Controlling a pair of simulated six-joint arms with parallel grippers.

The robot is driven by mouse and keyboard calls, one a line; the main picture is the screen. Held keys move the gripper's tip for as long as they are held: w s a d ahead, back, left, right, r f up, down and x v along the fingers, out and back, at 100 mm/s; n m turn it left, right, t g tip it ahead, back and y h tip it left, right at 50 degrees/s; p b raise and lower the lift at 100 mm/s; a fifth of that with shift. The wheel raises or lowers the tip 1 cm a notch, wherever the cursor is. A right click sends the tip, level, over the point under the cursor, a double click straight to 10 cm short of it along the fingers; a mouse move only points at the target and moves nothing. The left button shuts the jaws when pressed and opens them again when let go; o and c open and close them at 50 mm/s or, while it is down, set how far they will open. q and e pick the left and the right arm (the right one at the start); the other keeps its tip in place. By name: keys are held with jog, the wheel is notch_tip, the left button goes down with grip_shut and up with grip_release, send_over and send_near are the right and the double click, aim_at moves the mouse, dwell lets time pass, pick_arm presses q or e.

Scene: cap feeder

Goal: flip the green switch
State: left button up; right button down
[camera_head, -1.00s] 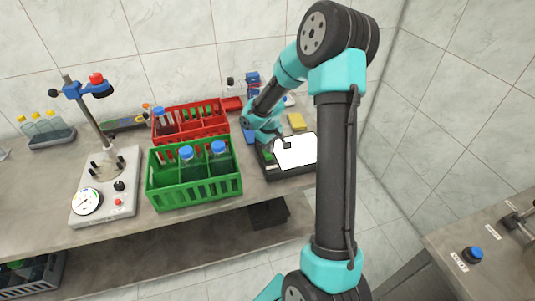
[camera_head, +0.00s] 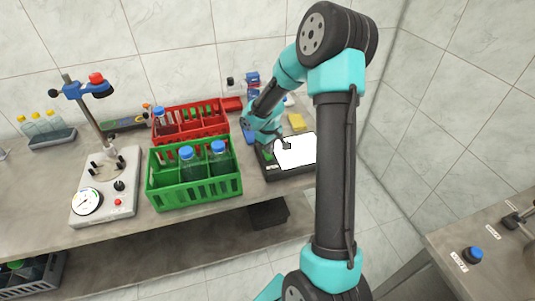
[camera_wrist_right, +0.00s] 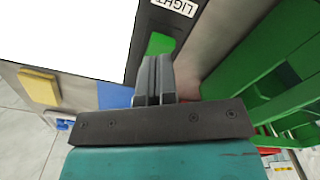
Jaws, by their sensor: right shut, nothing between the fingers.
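The green switch (camera_wrist_right: 160,43) is on the dark frame of a light box, beside a "LIGHT" label (camera_wrist_right: 175,6) in the right wrist view. In the head view the switch (camera_head: 268,156) is a small green patch left of the bright white panel (camera_head: 298,153). My right gripper (camera_wrist_right: 155,62) is shut and empty, its fingertips overlapping the switch's near edge in the wrist view; I cannot tell whether they touch it. In the head view my right gripper (camera_head: 276,142) is small and partly hidden by its own wrist. My left gripper is not in view.
A green crate (camera_head: 195,196) with blue-capped bottles stands just left of the light box, with a red crate (camera_head: 188,143) behind it. A yellow block (camera_head: 296,121) lies behind the panel. A stand with a gauge (camera_head: 87,201) is farther left.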

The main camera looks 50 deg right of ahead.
aim_at(269, 156)
jog(key=shift+f, duration=1.2)
dwell(0.8)
jog(key=shift+r, duration=3.55)
